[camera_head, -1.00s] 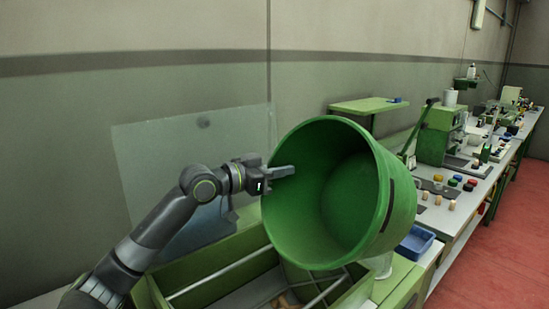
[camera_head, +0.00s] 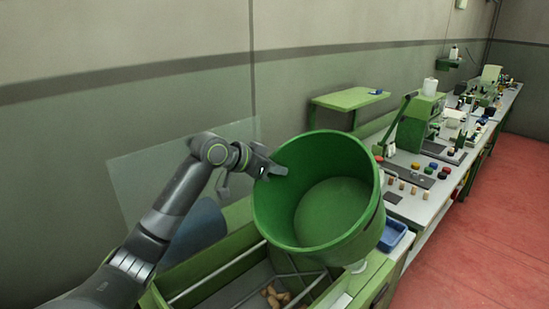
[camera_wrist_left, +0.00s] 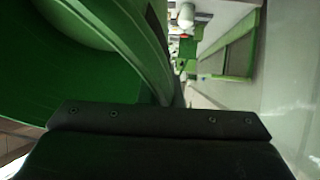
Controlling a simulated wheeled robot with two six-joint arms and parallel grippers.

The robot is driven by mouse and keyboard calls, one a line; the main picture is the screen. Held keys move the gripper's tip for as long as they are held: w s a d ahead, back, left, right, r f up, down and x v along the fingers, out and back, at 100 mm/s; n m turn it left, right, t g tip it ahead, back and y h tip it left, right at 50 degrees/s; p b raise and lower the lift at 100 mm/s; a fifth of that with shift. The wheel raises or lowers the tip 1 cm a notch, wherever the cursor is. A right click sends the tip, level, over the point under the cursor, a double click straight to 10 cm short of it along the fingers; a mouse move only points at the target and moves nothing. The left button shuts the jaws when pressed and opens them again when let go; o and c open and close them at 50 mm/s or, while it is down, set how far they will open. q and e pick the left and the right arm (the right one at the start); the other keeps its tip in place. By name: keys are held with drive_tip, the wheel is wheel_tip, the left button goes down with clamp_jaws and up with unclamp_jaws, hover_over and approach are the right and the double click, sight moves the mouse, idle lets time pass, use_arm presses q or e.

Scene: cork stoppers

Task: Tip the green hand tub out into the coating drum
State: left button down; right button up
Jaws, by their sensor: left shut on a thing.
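The green hand tub (camera_head: 335,212) hangs tilted in the head view, its mouth towards me and up. Its inside looks bare where I can see it. My left gripper (camera_head: 277,170) is shut on the tub's rim at the upper left. In the left wrist view the tub (camera_wrist_left: 80,85) fills the upper left, beside the dark gripper (camera_wrist_left: 160,122). Below the tub is an open green-sided box (camera_head: 215,272) with metal bars across it and several corks (camera_head: 274,296) inside. I cannot tell whether this box is the coating drum. My right gripper is not in view.
A clear panel (camera_head: 145,180) stands at the left near the wall, with a blue-grey rounded shape (camera_head: 203,228) behind it. A blue tray (camera_head: 393,234) sits right of the tub. A long bench (camera_head: 415,207) with machines and coloured caps runs away right. Red floor is clear.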

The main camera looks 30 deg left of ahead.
use_arm(q)
drive_tip(key=shift+w+d+r+g+y+p, duration=0.1)
drive_tip(key=shift+w+r+g+y+p, duration=0.25)
drive_tip(key=shift+p, duration=1)
drive_tip(key=shift+w+d+r+g+y+p, duration=0.1)
drive_tip(key=shift+r+g+p, duration=0.45)
drive_tip(key=shift+p, duration=0.75)
drive_tip(key=shift+w+d+r+g+y+p, duration=0.2)
drive_tip(key=shift+r+g+p, duration=0.25)
drive_tip(key=shift+p, duration=0.9)
drive_tip(key=shift+f+g, duration=0.45)
drive_tip(key=g+y, duration=0.1)
drive_tip(key=f+g, duration=0.1)
drive_tip(key=shift+s+a+f+g+y, duration=0.1)
drive_tip(key=shift+s+f+g+y, duration=0.1)
drive_tip(key=shift+g+y, duration=0.15)
drive_tip(key=shift+a+f, duration=0.1)
